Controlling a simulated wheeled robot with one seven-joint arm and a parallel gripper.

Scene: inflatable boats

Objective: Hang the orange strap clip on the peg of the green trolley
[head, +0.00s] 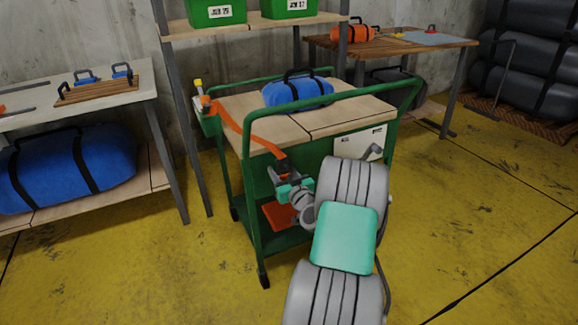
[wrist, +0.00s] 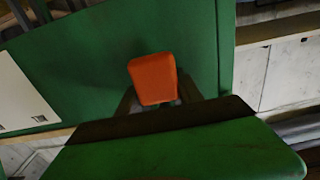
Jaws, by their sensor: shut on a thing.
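The green trolley (head: 252,205) stands in the middle of the head view, with a wooden top and green rails. An orange strap (head: 235,124) runs from its far left corner, over the top, to my gripper (head: 282,178). My gripper is at the trolley's near side, below the top's edge. In the wrist view the orange clip (wrist: 152,78) sits between my dark fingers, which are shut on it. The trolley's green panel (wrist: 105,45) lies behind the clip. I cannot make out the peg in either view; my arm covers part of the near side.
A blue bag (head: 297,94) lies on the trolley top. A white label (head: 345,146) is on its panel. An orange thing (head: 279,216) lies on the lower shelf. A left table (head: 100,105), a rear rack (head: 248,27) and a workbench (head: 400,48) stand around. The yellow floor is clear at right.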

